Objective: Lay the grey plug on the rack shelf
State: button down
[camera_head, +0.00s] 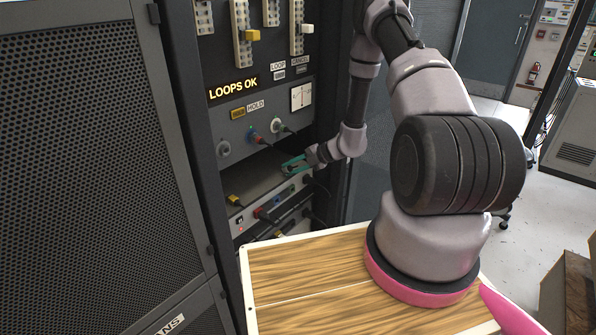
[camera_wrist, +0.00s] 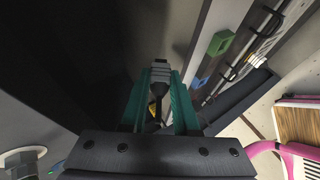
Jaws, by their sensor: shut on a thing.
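My gripper (camera_head: 293,165), with teal fingers, reaches into the dark opening of the rack, just above the grey rack shelf (camera_head: 257,183). In the wrist view my gripper (camera_wrist: 160,72) is shut on the grey plug (camera_wrist: 159,87), which sits between the fingertips with a dark lower part toward the palm. The plug is too small to make out in the head view. Whether it touches the shelf I cannot tell.
Above the opening is a panel with a blue plug (camera_head: 253,135), a white plug (camera_head: 276,125) and a meter (camera_head: 301,96). A wooden-topped surface (camera_head: 300,275) lies in front.

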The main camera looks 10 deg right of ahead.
jog(key=shift+w+a+f, duration=0.2)
jog(key=shift+w+a, duration=0.55)
jog(key=shift+w, duration=0.3)
jog(key=shift+w+a+f, duration=0.2)
jog(key=shift+w+a, duration=0.55)
jog(key=shift+w, duration=0.3)
jog(key=c, duration=0.6)
grip_release()
